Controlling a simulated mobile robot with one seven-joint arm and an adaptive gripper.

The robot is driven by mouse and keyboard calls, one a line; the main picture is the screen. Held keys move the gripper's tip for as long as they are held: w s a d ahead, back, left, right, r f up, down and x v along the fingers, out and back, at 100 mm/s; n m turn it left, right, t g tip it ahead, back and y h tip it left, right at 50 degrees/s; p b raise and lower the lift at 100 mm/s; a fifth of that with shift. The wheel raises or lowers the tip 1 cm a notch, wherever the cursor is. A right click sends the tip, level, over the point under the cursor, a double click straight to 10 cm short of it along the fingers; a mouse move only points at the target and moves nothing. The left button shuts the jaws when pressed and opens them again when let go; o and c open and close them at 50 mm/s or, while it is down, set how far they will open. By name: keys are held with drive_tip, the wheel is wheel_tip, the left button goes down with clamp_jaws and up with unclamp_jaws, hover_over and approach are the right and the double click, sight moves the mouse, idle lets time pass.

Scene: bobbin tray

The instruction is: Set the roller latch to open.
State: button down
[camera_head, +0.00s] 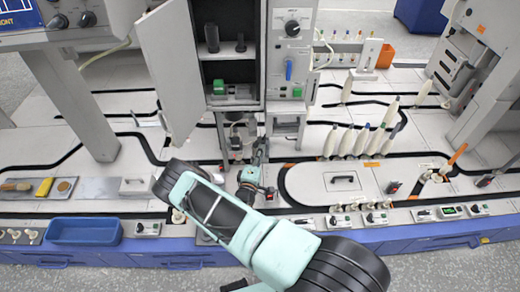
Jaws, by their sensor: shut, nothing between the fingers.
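My arm reaches up from the bottom right, and my gripper (261,149) is at the machine, just below the tall grey cabinet (279,62). It is small and dark here; its fingers are together with nothing seen between them. A blue lever (289,70) stands upright on the cabinet's right front panel, above and right of my gripper. A dark mechanism (238,132) hangs under the cabinet, left of my gripper. I cannot tell which part is the roller latch; it may be small or partly hidden by my arm.
The cabinet door (172,70) stands open to the left. Several white bobbins (350,141) stand on the deck at right. A blue tray (85,231) sits at the front left. Small control boxes (355,219) line the front edge. A blue bin (421,15) is behind.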

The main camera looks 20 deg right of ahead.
drive_tip(key=shift+s+d+f+h, duration=0.15)
drive_tip(key=shift+s+d, duration=0.15)
drive_tip(key=shift+d, duration=0.2)
drive_tip(key=shift+s+d+h, duration=0.15)
drive_tip(key=shift+s+d, duration=0.1)
drive_tip(key=shift+d, duration=0.2)
drive_tip(key=shift+s+a, duration=0.1)
drive_tip(key=shift+s, duration=0.05)
drive_tip(key=w+a+v, duration=0.1)
drive_tip(key=v, duration=1)
drive_tip(key=shift+s+a+r, duration=0.25)
drive_tip(key=shift+s+a, duration=0.1)
drive_tip(key=shift+a, duration=0.05)
